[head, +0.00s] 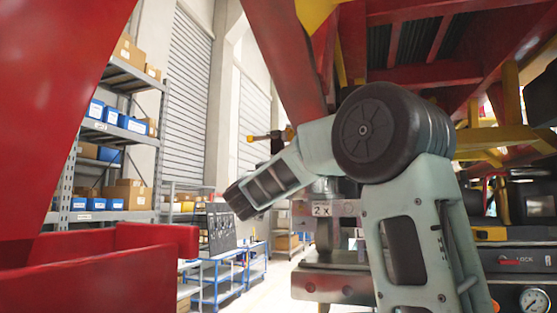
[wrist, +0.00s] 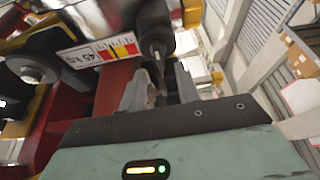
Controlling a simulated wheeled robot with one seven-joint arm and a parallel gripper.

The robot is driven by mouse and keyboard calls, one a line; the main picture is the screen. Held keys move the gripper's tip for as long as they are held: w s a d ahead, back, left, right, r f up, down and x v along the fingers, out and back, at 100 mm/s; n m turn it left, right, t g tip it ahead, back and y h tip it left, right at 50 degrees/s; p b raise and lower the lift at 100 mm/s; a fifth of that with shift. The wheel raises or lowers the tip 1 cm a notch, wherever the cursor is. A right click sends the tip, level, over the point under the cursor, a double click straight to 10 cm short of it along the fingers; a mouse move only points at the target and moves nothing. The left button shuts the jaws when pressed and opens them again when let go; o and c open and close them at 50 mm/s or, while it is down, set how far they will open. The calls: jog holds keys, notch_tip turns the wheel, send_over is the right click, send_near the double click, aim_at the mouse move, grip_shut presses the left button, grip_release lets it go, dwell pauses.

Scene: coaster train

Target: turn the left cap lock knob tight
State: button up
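In the wrist view my gripper (wrist: 160,88) shows two grey fingers standing apart, pointing away from the camera. A dark rounded cylinder with a narrow tip (wrist: 155,48) is just beyond and between the fingertips. I cannot tell whether it is the left cap lock knob or whether the fingers touch it. No thing is clearly held. In the head view my arm covers the middle of the scene, and my gripper cannot be made out there. No cap lock knob can be picked out with certainty in the head view.
A white load label (wrist: 97,50) and a dark round part (wrist: 35,70) are left of my gripper in the wrist view. Red and yellow train framework (head: 430,75) surrounds my arm. A gauge (head: 534,300) is low right. Shelves (head: 115,130) stand left, beyond a red panel (head: 100,275).

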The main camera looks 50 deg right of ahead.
jog(key=p+x, duration=0.1)
jog(key=x, duration=0.2)
jog(key=shift+w+d+r, duration=0.1)
jog(key=shift+w+d, duration=0.05)
jog(key=shift+d, duration=0.25)
grip_shut()
